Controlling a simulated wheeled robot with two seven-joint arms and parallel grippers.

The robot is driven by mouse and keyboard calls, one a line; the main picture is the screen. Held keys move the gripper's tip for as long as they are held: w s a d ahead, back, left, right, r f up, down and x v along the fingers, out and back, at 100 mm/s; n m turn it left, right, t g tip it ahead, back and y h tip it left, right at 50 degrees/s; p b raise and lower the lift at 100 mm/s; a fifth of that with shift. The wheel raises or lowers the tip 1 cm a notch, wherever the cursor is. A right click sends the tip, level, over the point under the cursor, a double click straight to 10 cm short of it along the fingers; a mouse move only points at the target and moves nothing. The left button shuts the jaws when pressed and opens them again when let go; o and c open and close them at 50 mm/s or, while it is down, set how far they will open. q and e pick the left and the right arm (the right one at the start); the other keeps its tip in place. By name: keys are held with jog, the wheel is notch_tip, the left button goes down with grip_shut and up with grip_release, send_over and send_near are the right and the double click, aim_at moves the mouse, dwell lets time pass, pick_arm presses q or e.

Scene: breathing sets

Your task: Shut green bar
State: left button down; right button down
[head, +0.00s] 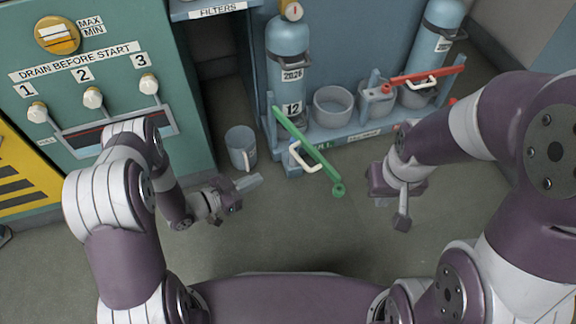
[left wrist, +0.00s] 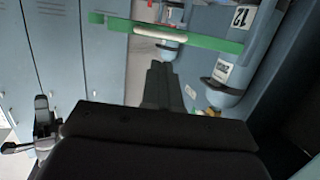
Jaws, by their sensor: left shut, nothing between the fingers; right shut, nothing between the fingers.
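The green bar (head: 296,133) slants across the front of the cylinder marked 12 (head: 289,70) in the head view, its lower end sticking out over the floor. A white loop handle (head: 308,168) is on it. In the left wrist view the green bar (left wrist: 215,42) crosses the top, with the pale handle (left wrist: 165,33) alongside. My left gripper (head: 252,183) is shut and empty, left of the bar's lower end and apart from it. Its dark fingers show in the left wrist view (left wrist: 160,80). My right gripper (head: 402,222) is shut and empty, right of the bar.
A red bar (head: 426,75) with a white handle lies across the right cylinder bay. A grey mug (head: 241,148) stands on the floor behind my left gripper. The green cabinet (head: 120,30) with knobs stands at left. Floor between my grippers is clear.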

pick_arm(q)
jog(key=b+x, duration=0.6)
jog(key=x, duration=0.6)
jog(key=shift+w+d+f, duration=0.1)
jog(key=shift+w+d, duration=0.05)
